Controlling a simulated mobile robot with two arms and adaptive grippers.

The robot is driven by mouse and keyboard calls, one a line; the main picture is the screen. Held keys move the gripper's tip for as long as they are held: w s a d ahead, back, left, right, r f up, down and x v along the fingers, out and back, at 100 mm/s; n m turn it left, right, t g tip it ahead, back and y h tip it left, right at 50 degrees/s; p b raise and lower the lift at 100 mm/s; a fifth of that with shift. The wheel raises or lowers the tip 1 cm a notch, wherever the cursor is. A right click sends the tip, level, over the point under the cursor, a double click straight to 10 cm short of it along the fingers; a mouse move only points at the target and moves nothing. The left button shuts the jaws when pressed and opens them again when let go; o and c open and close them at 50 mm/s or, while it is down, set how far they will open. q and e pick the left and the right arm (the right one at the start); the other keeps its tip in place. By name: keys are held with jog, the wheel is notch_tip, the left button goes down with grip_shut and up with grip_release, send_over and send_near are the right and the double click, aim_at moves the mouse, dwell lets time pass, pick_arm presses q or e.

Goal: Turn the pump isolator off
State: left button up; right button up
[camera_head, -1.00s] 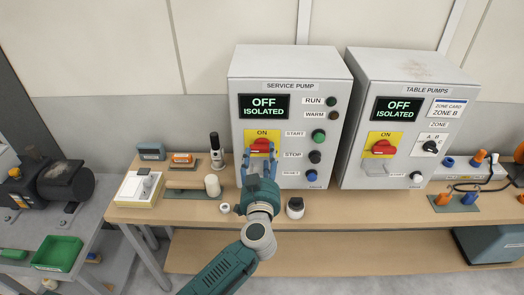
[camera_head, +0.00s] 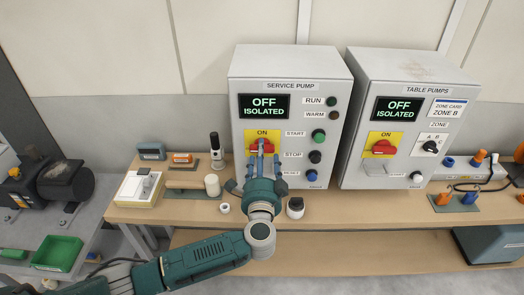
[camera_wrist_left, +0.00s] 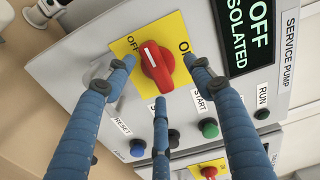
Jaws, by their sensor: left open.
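The service pump panel (camera_head: 262,135) is a grey box. Its display (camera_head: 264,106) reads OFF ISOLATED. The red isolator knob (camera_head: 254,147) sits on a yellow plate and is partly hidden by my fingers. In the left wrist view the knob (camera_wrist_left: 157,65) shows fully, its white mark towards the upper left, near the OFF label (camera_wrist_left: 133,42). My left gripper (camera_head: 262,150) is in front of the knob. Its blue fingers (camera_wrist_left: 162,75) are open and spread around the knob; whether they touch it I cannot tell. My right gripper is not in view.
The table pumps panel (camera_head: 400,140) stands close on the right with a similar red knob (camera_head: 380,147). Start (camera_head: 319,136), stop (camera_head: 315,157) and reset (camera_head: 311,176) buttons are right of my fingers.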

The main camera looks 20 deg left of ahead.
pick_arm(q)
jog(key=shift+a+f+m, duration=0.1)
jog(key=shift+a+m, duration=0.05)
jog(key=shift+m, duration=0.15)
